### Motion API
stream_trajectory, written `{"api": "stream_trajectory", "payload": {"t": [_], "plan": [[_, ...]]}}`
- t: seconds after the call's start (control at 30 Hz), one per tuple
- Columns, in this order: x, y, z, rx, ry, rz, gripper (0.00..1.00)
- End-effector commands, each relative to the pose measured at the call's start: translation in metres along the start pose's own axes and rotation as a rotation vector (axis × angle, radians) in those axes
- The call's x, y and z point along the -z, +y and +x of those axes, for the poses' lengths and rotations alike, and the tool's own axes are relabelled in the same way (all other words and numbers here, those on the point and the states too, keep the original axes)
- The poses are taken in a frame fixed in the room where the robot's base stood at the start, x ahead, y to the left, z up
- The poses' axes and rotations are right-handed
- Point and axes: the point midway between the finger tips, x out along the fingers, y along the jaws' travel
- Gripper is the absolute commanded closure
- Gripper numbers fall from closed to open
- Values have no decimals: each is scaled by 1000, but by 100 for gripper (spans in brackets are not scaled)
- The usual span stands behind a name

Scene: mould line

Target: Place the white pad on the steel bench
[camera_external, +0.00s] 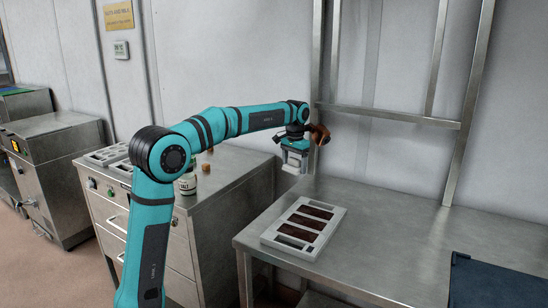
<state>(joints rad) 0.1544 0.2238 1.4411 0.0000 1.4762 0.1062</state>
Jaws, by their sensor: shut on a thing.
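My gripper (294,149) is at the end of the teal arm, pointing down above the back left part of the steel bench (400,235). It is shut on a small pale piece, which looks like the white pad (293,163). The pad hangs clear of the bench top, behind the mould tray. The fingertips and the pad's edges are too small to make out well.
A white mould tray (270,237) with several dark brown bars lies on the bench's left part. A dark blue mat (480,280) covers the front right. The bench middle is bare. A brown object (320,133) shows beside my gripper. Steel posts (462,120) rise behind.

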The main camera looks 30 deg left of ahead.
Motion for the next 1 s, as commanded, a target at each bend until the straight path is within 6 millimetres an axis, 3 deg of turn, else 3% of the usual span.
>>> {"api": "stream_trajectory", "payload": {"t": [0.27, 0.53, 1.0], "plan": [[8, 87, -6, 0, 0, 188, 46], [6, 187, -13, 0, 0, 406, 46], [-33, 359, -25, 0, 1, 787, 46]]}}
